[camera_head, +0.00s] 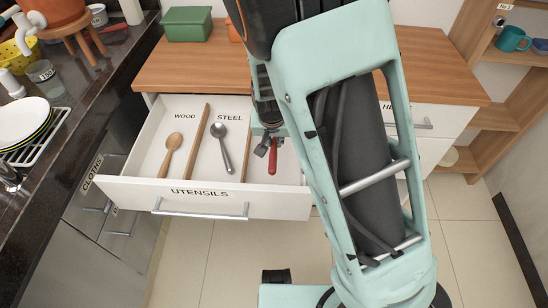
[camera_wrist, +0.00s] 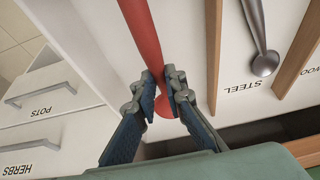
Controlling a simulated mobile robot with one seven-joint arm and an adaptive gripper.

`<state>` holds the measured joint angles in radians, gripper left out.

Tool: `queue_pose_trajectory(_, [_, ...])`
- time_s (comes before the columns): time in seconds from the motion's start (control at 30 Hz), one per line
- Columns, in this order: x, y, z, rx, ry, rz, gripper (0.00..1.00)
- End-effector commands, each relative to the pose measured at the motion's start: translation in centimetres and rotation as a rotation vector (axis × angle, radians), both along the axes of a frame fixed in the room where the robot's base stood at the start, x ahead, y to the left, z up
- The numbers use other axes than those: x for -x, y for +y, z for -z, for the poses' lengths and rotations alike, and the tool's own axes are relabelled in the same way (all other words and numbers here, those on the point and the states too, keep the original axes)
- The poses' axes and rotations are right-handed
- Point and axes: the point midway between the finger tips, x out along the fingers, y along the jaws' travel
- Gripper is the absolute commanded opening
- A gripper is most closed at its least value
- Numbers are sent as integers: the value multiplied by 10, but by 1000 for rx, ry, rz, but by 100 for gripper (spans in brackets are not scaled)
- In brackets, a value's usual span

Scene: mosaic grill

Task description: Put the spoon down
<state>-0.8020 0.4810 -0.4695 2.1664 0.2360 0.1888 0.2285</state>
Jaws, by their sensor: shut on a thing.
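The red spoon (camera_wrist: 143,32) is a long red utensil in the wrist view. My gripper (camera_wrist: 165,98) is shut on it near its rounded end. The spoon's other end runs out of the top of the wrist view. In the head view, the red spoon (camera_head: 272,160) points toward the drawer front, over the right-hand compartment of the open utensils drawer (camera_head: 130,187). My gripper (camera_head: 267,146) is at its far end, partly hidden by my arm. I cannot tell whether the spoon touches the drawer floor.
A wooden spoon (camera_head: 170,152) lies in the WOOD compartment and a steel spoon (camera_head: 221,148) in the STEEL one. A wooden divider (camera_head: 247,165) separates STEEL from the right compartment, whose label is hidden. A dark counter (camera_head: 95,85) stands left.

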Motion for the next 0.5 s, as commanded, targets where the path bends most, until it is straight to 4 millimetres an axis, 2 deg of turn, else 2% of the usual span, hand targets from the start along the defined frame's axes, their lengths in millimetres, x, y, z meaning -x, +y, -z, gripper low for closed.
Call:
queue_pose_trajectory(0.03, [0,-1,11,1,1,1,0])
queue_pose_trajectory(0.27, [0,0,29,0,0,-1,0])
queue_pose_trajectory(0.4, [0,-1,50,0,2,1,0])
queue_pose_trajectory(0.5, [0,-1,59,1,0,0,0])
